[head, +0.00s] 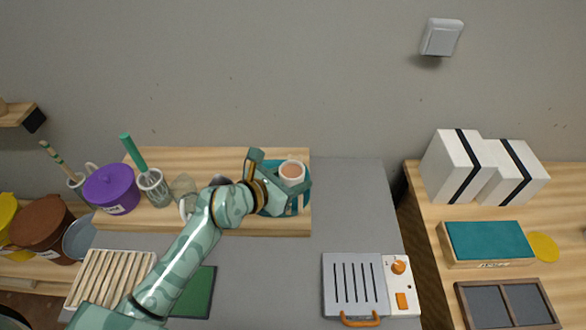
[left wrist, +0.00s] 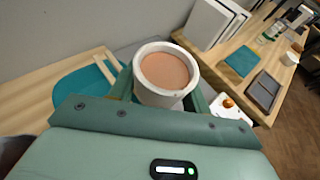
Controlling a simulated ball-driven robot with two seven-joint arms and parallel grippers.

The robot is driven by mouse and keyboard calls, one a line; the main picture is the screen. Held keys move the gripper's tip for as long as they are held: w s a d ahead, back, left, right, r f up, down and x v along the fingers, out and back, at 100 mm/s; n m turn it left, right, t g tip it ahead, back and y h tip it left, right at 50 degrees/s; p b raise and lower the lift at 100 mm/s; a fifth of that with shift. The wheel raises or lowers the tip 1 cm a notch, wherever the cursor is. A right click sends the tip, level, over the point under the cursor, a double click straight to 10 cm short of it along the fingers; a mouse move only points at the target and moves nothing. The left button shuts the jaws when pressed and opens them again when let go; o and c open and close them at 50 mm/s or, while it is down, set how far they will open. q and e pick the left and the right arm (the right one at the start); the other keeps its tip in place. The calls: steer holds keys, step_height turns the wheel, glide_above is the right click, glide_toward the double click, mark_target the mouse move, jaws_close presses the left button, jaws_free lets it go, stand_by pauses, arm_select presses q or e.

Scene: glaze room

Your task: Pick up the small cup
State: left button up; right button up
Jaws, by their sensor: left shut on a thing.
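The small cup (head: 292,171) is white outside with a light brown inside or filling. My left gripper (head: 284,184) is shut on the cup. In the left wrist view the cup (left wrist: 165,75) sits upright between the fingers, with the teal mat (left wrist: 85,90) to its left. I cannot tell whether the cup still touches the mat. My right gripper is not in view.
A purple lidded pot (head: 111,190), a tool holder (head: 153,187) and a glass jar stand left on the board. A grey device with an orange handle (head: 356,285) sits front right. White boxes (head: 458,167) stand on the right table. Grey surface between is clear.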

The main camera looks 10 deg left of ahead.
arm_select(q)
steer(key=shift+s+d+r, duration=0.1)
steer(key=shift+s+r, duration=0.3)
steer(key=shift+s, duration=0.35)
steer(key=shift+s+d+r+p, duration=0.1)
steer(key=shift+s+r+p, duration=0.2)
steer(key=shift+s, duration=0.2)
steer(key=shift+s+d+r+p, duration=0.1)
steer(key=shift+s+r+p, duration=0.05)
steer(key=shift+s+p, duration=0.3)
steer(key=shift+s, duration=0.1)
